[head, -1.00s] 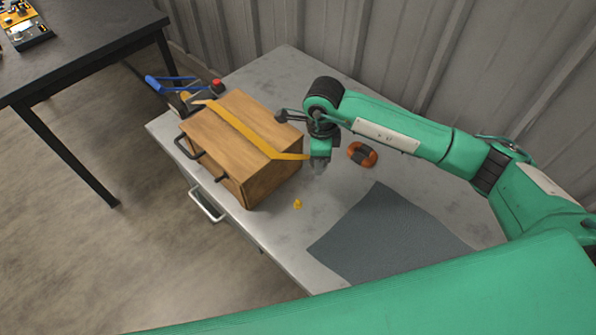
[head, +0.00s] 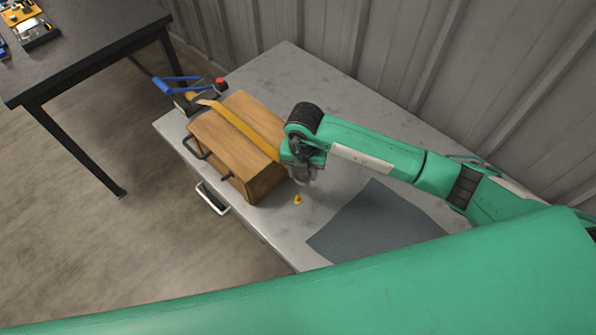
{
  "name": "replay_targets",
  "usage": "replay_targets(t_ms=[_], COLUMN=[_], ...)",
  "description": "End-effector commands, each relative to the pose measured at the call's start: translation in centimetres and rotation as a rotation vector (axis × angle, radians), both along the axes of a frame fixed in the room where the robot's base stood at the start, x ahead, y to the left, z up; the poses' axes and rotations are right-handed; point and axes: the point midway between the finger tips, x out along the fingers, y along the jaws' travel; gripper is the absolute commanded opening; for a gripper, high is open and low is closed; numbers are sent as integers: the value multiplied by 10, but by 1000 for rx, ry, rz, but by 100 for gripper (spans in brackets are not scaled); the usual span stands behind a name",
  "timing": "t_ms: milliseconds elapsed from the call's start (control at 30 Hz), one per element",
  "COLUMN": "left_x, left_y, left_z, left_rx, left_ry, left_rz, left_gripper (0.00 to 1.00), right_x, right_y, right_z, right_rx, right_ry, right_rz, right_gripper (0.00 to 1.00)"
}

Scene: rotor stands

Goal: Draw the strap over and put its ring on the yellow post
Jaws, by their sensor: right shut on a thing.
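The yellow strap (head: 245,129) lies across the top of a wooden box (head: 214,142). It runs from the far left side over the near right edge toward my right gripper (head: 302,178). My right gripper points down beside the box's right face and is shut on the strap's end. The strap's ring is hidden at the fingers. The small yellow post (head: 297,199) stands on the grey table (head: 268,222), just below the gripper in the picture and apart from it. My left gripper is out of view.
A dark grey mat (head: 372,228) lies right of the post. A blue-handled tool (head: 176,84) and a red-topped part (head: 219,83) are behind the box. A dark table (head: 90,45) stands at upper left. A corrugated wall (head: 400,45) rises behind the table.

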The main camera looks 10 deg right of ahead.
Motion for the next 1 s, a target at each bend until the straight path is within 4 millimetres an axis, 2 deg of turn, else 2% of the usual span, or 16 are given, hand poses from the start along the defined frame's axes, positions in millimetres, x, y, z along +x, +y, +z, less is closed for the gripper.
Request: replay_targets(t_ms=[33, 200, 400, 767, 1000], left_x=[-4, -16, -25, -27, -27], left_y=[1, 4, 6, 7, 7], left_z=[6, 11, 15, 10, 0], left_rx=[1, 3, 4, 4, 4], left_ry=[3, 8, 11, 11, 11], left_rz=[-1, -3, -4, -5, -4], left_gripper=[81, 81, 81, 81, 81], right_x=[-3, -9, -14, -15, -15], right_y=[3, 10, 15, 17, 17], right_z=[3, 2, 1, -6, -20], right_rx=[0, 1, 1, 1, 2], right_ry=[2, 3, 2, 2, 3], right_rz=[-75, -337, -542, -610, -609], right_gripper=[23, 23, 23, 23, 23])
